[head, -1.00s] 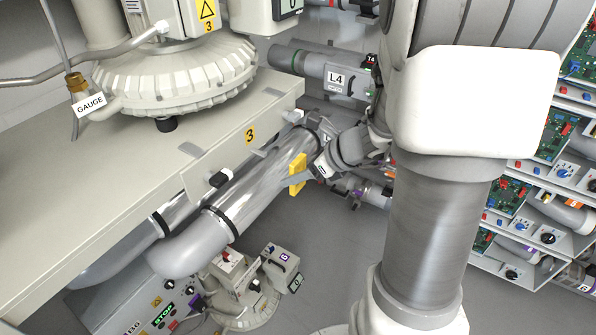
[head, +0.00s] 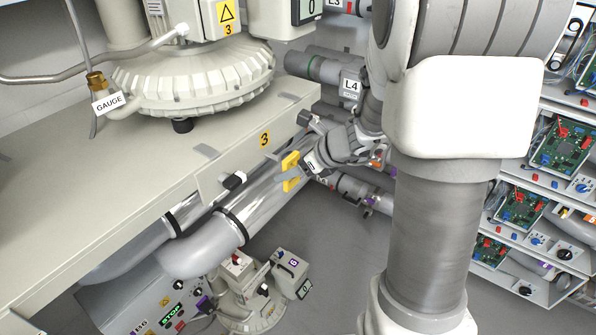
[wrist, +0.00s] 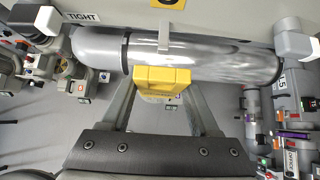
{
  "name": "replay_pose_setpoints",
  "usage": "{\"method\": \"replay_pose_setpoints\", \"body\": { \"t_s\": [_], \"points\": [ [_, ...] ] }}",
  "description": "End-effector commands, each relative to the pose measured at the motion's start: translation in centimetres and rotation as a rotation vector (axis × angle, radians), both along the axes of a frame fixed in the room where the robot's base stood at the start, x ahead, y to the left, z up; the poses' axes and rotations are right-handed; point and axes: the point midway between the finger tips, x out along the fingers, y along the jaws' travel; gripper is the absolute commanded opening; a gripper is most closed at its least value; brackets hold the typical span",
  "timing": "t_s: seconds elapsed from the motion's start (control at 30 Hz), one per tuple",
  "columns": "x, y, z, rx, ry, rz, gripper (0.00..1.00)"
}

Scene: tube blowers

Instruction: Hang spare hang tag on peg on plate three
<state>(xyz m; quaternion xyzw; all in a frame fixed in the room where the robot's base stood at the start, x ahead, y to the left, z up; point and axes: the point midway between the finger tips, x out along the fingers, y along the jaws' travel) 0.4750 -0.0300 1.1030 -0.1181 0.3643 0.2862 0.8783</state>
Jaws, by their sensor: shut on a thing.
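The yellow hang tag (head: 291,171) is held in my gripper (head: 296,172), in front of the bench's front plate. In the wrist view the tag (wrist: 162,80) sits between the two fingertips, in front of a shiny pipe. Plate three (head: 228,175) is the beige bench front, marked with a yellow 3 label (head: 265,139). The tag is just right of and below that label in the head view. A grey tab (wrist: 164,38) stands down from the plate above the tag in the wrist view. I cannot tell which part is the peg, and the tag's hole is not clear.
A shiny pipe (head: 262,197) runs below the plate. A pipe marked L4 (head: 351,86) lies behind my gripper. Racks of circuit boards (head: 540,190) stand at right.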

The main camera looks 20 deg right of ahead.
Motion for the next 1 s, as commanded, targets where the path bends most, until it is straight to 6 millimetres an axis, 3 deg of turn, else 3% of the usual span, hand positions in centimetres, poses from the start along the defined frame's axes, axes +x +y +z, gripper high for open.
{"method": "replay_pose_setpoints", "body": {
  "t_s": [1.0],
  "points": [
    [4.3, 3.2, -0.7, 0.001, 0.0, -0.001, 0.09]
  ]
}}
